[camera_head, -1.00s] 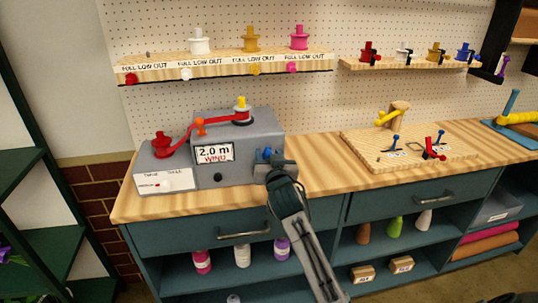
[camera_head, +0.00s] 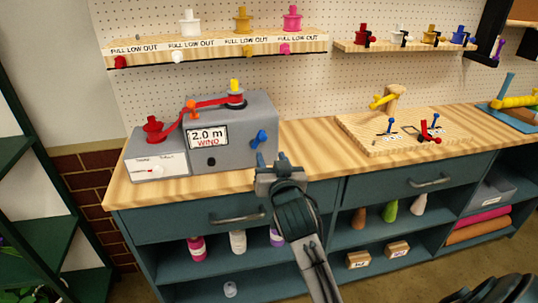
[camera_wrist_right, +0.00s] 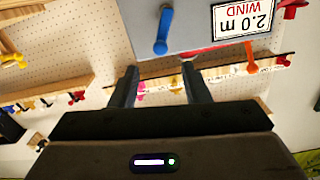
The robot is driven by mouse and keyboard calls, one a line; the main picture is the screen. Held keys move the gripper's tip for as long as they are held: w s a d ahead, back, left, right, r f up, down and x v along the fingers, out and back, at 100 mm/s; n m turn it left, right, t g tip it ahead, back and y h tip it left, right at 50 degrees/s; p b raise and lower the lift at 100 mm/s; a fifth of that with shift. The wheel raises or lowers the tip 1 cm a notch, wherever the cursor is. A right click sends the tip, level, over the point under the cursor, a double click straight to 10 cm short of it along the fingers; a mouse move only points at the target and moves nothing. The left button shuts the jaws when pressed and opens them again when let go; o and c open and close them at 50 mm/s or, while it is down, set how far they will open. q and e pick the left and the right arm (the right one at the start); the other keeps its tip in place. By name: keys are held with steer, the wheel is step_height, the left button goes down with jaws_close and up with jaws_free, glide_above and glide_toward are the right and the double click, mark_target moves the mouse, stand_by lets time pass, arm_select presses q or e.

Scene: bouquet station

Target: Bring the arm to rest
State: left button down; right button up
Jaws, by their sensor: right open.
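My right gripper (camera_head: 280,167) is open and empty in the head view, just in front of the bench edge. It is to the right of and below the grey winding machine (camera_head: 235,145). The machine's display reads 2.0 m WIND, and a blue crank (camera_head: 258,138) sits on its right side. In the right wrist view, which is upside down, the two fingers (camera_wrist_right: 158,88) stand apart with nothing between them, and the blue crank (camera_wrist_right: 161,35) is clear of them. A red ribbon (camera_head: 198,105) runs from a red spool to the spool with the yellow top.
The wooden benchtop (camera_head: 315,150) is bare between the machine and a wooden board (camera_head: 372,143) with small levers. Shelves of spools (camera_head: 190,45) hang on the pegboard. Drawers with handles (camera_head: 238,217) and open shelves with bottles and cones are below. A dark green rack (camera_head: 30,200) stands left.

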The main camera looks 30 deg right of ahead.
arm_select(q)
steer(key=shift+s, duration=0.6)
